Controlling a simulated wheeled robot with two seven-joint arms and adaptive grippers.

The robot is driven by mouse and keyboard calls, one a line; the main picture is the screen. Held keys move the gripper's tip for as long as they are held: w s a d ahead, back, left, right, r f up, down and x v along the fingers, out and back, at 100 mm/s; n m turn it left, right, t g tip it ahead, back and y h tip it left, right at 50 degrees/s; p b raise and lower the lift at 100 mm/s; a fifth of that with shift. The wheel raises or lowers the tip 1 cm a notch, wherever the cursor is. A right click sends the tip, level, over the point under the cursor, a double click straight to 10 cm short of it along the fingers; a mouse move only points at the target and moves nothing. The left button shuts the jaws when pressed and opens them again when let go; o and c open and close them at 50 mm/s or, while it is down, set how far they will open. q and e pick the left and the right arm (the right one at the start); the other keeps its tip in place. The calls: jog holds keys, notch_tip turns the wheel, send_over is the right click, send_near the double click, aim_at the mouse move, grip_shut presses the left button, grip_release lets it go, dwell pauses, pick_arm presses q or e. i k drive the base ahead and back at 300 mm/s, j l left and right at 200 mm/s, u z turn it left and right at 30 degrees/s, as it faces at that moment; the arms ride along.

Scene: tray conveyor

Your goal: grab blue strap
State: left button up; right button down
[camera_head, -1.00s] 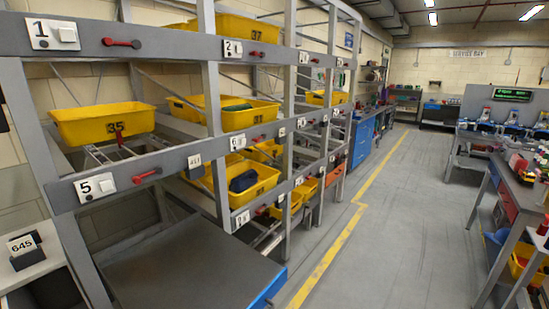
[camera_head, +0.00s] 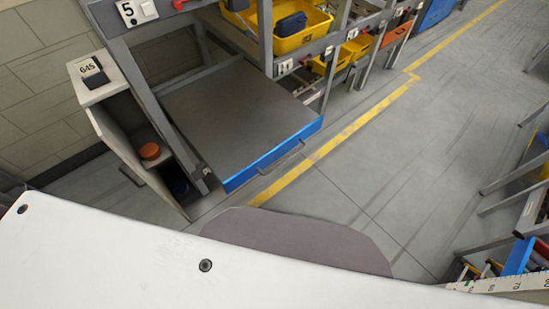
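A small dark blue item (camera_head: 180,187) sits low inside the narrow open-sided cabinet (camera_head: 120,135) at the left. It is partly shaded, and I cannot tell for sure that it is the blue strap. An orange round item (camera_head: 150,151) lies on the shelf above it. A dark blue bundle (camera_head: 291,24) lies in a yellow bin (camera_head: 304,41) on the rack at the top. Neither of my grippers is in view.
A low grey platform with a blue front edge (camera_head: 272,154) and a handle stands beside the cabinet. A yellow floor line (camera_head: 340,138) runs past it. The grey floor (camera_head: 400,170) to the right is open. Benches stand at the far right.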

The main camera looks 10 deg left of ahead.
aim_at(181, 188)
jog(key=u, duration=0.45)
jog(key=k+u, duration=0.1)
jog(key=u, duration=0.3)
jog(key=k+u, duration=0.1)
jog(key=u, duration=0.8)
